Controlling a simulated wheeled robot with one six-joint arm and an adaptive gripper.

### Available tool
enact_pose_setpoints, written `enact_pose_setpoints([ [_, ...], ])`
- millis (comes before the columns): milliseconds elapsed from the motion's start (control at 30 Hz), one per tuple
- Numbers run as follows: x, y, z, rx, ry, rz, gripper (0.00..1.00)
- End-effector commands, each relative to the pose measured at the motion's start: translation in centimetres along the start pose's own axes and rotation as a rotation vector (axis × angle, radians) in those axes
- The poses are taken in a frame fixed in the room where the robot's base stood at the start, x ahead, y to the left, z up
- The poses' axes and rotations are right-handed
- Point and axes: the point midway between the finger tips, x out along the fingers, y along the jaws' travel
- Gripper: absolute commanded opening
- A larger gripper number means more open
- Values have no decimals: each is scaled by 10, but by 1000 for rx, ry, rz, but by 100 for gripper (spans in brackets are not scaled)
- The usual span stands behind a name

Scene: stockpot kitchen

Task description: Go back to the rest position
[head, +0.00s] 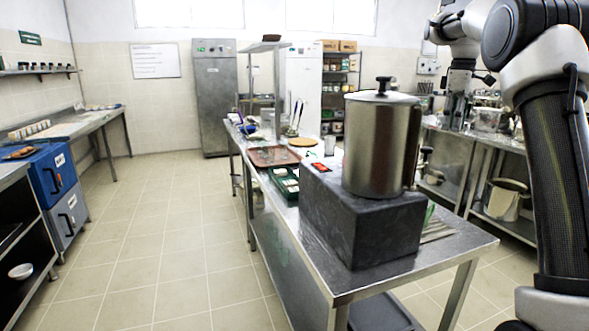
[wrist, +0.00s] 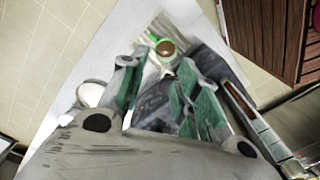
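My gripper (head: 453,113) hangs from my raised arm at the right of the head view, fingers pointing down. In the head view it shows beyond and to the right of the steel stockpot (head: 381,145). The lidded pot stands upright on a dark block (head: 345,225) on the steel table; my gripper is apart from it. In the wrist view the green-padded fingers (wrist: 158,88) are spread, with nothing held between them. A small round brown thing (wrist: 165,48) shows beyond the fingertips; I cannot tell what it is.
The steel table (head: 335,287) carries a green tray (head: 284,183) and a brown tray (head: 275,156). A rear counter at right has another pot (head: 501,200) on its lower shelf. Blue drawers (head: 52,173) stand at left. The tiled floor (head: 165,240) between is clear.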

Motion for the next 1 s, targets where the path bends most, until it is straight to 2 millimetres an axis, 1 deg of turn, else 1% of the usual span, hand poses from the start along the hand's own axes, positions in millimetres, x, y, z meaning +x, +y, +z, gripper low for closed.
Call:
enact_pose_setpoints([
  [167, -10, -16, 7, 41, 10, 14, 32],
  [267, -16, -30, 12, 72, 18, 26, 32],
  [367, -23, -48, 19, 114, 31, 40, 32],
  [467, -30, -70, 28, 165, 46, 55, 32],
  [567, -36, -99, 41, 226, 67, 73, 32],
  [667, -38, -139, 60, 310, 98, 96, 32],
  [700, -36, -158, 70, 350, 114, 105, 32],
  [767, -31, -188, 86, 414, 141, 119, 32],
  [800, -25, -207, 97, 458, 160, 126, 32],
  [867, -13, -236, 114, 522, 189, 136, 32],
  [900, -3, -254, 126, 565, 209, 141, 32],
  [967, 14, -280, 142, 625, 238, 147, 32],
  [1000, 26, -295, 152, 663, 256, 149, 32],
])
